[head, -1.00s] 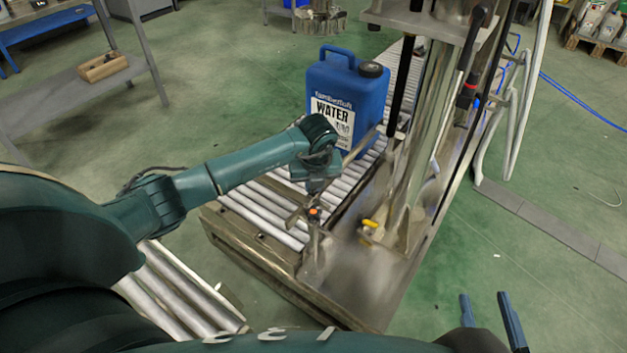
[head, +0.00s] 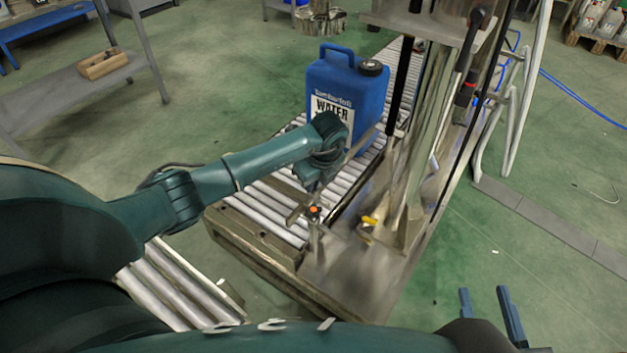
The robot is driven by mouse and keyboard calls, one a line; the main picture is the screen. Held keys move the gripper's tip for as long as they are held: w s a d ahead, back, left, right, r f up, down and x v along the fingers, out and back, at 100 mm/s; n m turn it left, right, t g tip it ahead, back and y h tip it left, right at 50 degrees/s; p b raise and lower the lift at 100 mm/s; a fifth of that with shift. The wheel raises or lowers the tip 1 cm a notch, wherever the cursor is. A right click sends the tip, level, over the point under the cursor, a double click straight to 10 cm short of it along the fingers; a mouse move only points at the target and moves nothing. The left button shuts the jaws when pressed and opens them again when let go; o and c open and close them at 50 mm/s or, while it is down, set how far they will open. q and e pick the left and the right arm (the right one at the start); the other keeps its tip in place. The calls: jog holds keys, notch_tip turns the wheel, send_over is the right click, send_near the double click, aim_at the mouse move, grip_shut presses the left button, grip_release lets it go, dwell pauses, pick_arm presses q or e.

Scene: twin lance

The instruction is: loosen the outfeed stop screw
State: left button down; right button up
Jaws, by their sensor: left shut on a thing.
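The outfeed stop screw (head: 314,210), with an orange top, stands at the near right edge of the roller conveyor in the head view. My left gripper (head: 312,190) comes down on it from above and is shut on it; its fingertips are small and partly hidden by my wrist. My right gripper (head: 489,312) shows two blue fingers spread apart at the lower right, empty and over the floor, far from the screw.
A blue water canister (head: 347,92) stands on the roller conveyor (head: 262,210) behind my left wrist. A metal column (head: 425,130) rises to the right of the screw. A yellow-handled part (head: 370,221) sits close on the right.

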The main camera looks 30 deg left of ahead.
pick_arm(q)
jog(key=n, duration=0.3)
jog(key=shift+s+f+g, duration=0.2)
jog(key=shift+f+g, duration=0.15)
jog(key=shift+g, duration=0.05)
